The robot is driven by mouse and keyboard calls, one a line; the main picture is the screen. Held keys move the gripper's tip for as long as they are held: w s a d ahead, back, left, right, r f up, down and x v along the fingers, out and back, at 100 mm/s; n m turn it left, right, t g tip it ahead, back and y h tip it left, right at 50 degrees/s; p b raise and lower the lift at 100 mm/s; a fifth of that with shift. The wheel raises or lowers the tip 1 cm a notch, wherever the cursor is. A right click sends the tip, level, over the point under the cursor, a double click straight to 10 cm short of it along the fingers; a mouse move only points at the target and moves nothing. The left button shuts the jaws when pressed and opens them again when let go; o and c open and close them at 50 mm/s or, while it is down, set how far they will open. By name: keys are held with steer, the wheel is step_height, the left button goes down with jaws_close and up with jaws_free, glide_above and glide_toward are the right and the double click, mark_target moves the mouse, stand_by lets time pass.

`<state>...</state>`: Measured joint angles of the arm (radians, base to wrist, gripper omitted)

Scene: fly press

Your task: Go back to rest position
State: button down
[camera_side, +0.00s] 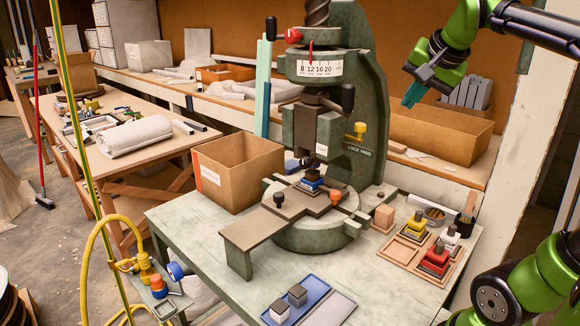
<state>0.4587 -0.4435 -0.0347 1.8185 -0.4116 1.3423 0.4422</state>
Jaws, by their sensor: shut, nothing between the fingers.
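My gripper (416,95) is at the upper right, with teal fingers pointing down and left. It is shut and empty, held in the air to the right of the press and apart from it. The green fly press (375,100) stands on the workbench (190,230), with a numbered dial near its top.
A wooden tray (404,262) with red, yellow and white-topped pieces lies right of the press. A blue tray (300,303) with grey cubes is at the front. Cardboard boxes stand left (238,168) and behind right (440,135). A yellow hose (88,250) curves at the left.

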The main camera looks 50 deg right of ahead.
steer(key=s+a+f+n+y, duration=0.1)
steer(key=a+f+n+y, duration=0.1)
steer(key=a+f+n, duration=0.3)
steer(key=s+a+f+n+t+y, duration=0.1)
steer(key=s+a+f+n+y, duration=0.1)
steer(key=a+f+n, duration=0.4)
steer(key=a+f+y, duration=0.1)
steer(key=a+f, duration=0.4)
steer(key=a, duration=0.2)
steer(key=shift+a+y, duration=0.3)
steer(key=c, duration=1.8)
jaws_free()
steer(key=shift+s, duration=0.1)
